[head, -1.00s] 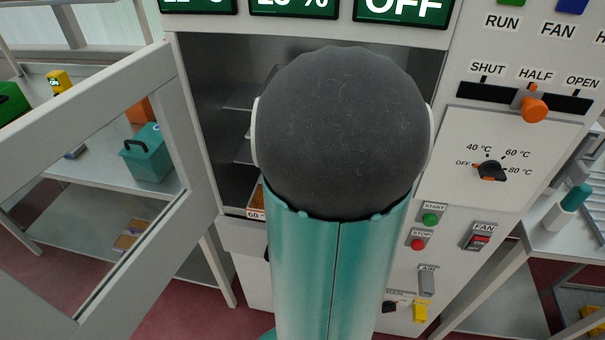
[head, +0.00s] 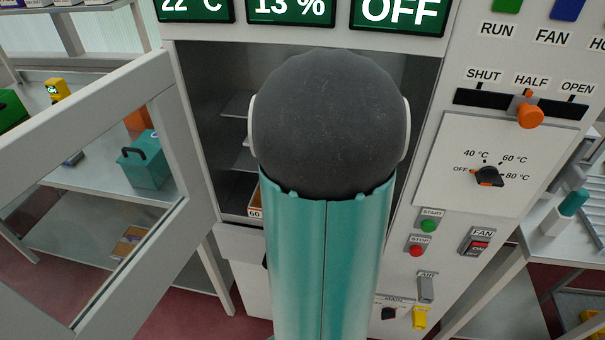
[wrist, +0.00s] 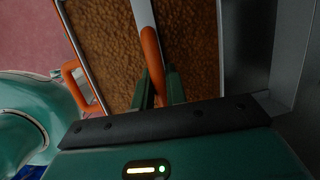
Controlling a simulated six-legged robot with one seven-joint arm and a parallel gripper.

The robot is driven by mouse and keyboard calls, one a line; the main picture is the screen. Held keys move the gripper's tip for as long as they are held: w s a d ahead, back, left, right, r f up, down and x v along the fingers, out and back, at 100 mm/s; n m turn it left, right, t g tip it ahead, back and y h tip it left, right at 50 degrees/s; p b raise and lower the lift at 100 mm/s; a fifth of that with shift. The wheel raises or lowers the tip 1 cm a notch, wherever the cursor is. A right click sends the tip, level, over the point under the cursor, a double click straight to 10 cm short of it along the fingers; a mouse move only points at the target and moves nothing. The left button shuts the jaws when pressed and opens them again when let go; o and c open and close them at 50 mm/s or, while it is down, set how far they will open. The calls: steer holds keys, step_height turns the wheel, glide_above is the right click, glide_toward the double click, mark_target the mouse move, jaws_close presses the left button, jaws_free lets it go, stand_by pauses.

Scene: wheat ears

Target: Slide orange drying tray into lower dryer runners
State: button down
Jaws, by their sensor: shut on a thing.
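The tray holds brown grain and shows in the wrist view, with an orange handle (wrist: 151,48) along its middle. A second orange loop (wrist: 78,82) shows at its left side. My gripper (wrist: 160,86) has its two dark green fingers shut on the middle handle. In the head view my arm hides the gripper and most of the tray. Only a small orange-brown edge (head: 253,202) shows low in the dryer opening, beside a "60" label. The dryer chamber (head: 215,75) is open, with shelf-like runners (head: 236,104) at its left side. The lower runners are mostly hidden.
The dryer's door (head: 190,130) stands swung open at the left. The control panel (head: 480,180) is at the right, with an orange lever (head: 530,114) near HALF. A teal box (head: 145,160) stands on a shelf beyond the door. A grey wall (wrist: 246,50) runs close to the tray's right side.

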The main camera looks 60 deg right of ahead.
steer(key=shift+w+d, duration=0.35)
steer(key=shift+d, duration=0.4)
steer(key=shift+w+d, duration=0.3)
steer(key=shift+d, duration=0.5)
steer(key=shift+w+d, duration=0.35)
steer(key=shift+d, duration=0.4)
steer(key=shift+w+d, duration=0.1)
steer(key=shift+d, duration=0.2)
steer(key=shift+w+d, duration=0.3)
steer(key=shift+d, duration=0.3)
steer(key=shift+w+d, duration=0.1)
steer(key=shift+d, duration=0.2)
steer(key=shift+w+d, duration=0.25)
steer(key=shift+d, duration=0.35)
steer(key=shift+w+d, duration=0.15)
steer(key=shift+d, duration=0.15)
steer(key=shift+w+d, duration=0.2)
steer(key=shift+d, duration=0.25)
steer(key=shift+w+d, duration=0.2)
steer(key=shift+d, duration=0.25)
steer(key=shift+w+d, duration=0.1)
steer(key=shift+d, duration=0.2)
steer(key=shift+w+d, duration=0.1)
steer(key=shift+d, duration=0.15)
